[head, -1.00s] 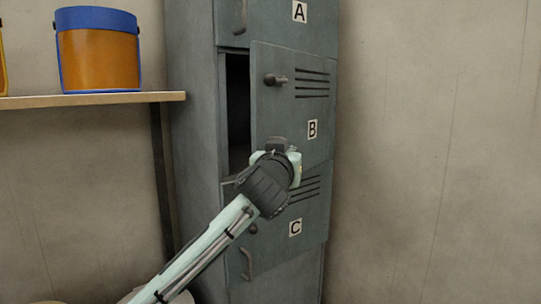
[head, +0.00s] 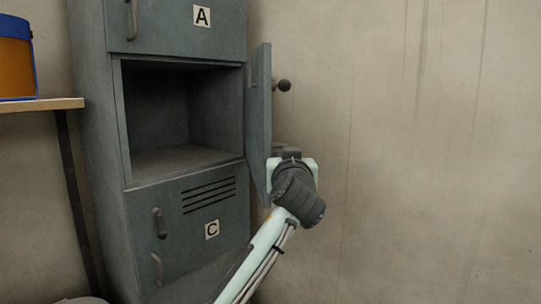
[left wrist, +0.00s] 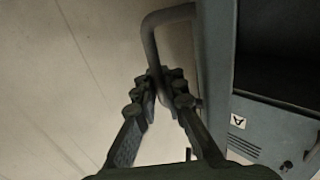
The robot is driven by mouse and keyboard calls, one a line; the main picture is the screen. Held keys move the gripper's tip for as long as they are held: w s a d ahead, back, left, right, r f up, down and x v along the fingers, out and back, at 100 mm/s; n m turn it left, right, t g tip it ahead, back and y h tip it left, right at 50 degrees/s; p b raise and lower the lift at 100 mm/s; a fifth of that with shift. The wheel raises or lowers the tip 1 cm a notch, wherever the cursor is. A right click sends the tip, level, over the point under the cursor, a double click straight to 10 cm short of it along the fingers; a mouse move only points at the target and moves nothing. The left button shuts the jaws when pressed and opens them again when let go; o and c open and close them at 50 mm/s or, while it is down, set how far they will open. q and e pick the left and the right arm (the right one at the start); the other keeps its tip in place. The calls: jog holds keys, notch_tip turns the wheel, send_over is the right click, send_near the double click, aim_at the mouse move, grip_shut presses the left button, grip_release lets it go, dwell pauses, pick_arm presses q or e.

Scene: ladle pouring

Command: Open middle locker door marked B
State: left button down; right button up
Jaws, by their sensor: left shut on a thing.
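The middle locker door (head: 258,125) stands swung wide open to the right, seen nearly edge-on in the head view. Its B label is hidden from the head camera. The middle compartment (head: 165,165) is open and empty. My left gripper (head: 292,168) is at the outer side of the door, low down. In the left wrist view its fingers (left wrist: 160,92) are shut on the curved door handle (left wrist: 152,42), with the door panel (left wrist: 213,70) just to the right. My right gripper is in neither view.
Door A (head: 170,22) above and door C (head: 190,225) below are shut. A wooden shelf (head: 40,105) with a blue and orange bucket (head: 15,60) is at the left. Bare wall (head: 420,130) fills the right side.

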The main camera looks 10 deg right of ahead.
pick_arm(q)
jog(key=shift+w+d+n+y+p, duration=0.2)
jog(key=shift+d+n+y+p, duration=0.35)
jog(key=shift+d, duration=0.95)
jog(key=shift+w+d+n+y+p, duration=0.25)
jog(key=shift+d+y, duration=0.4)
jog(key=shift+d, duration=0.8)
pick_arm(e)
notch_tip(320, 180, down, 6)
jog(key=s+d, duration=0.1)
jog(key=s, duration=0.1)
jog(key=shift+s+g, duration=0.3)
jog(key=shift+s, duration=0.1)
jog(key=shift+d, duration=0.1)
pick_arm(q)
jog(key=c, duration=1.9)
grip_release()
jog(key=shift+s, duration=0.1)
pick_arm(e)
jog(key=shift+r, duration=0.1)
pick_arm(q)
jog(key=s+a, duration=0.1)
jog(key=s, duration=1.1)
jog(key=shift+a, duration=0.1)
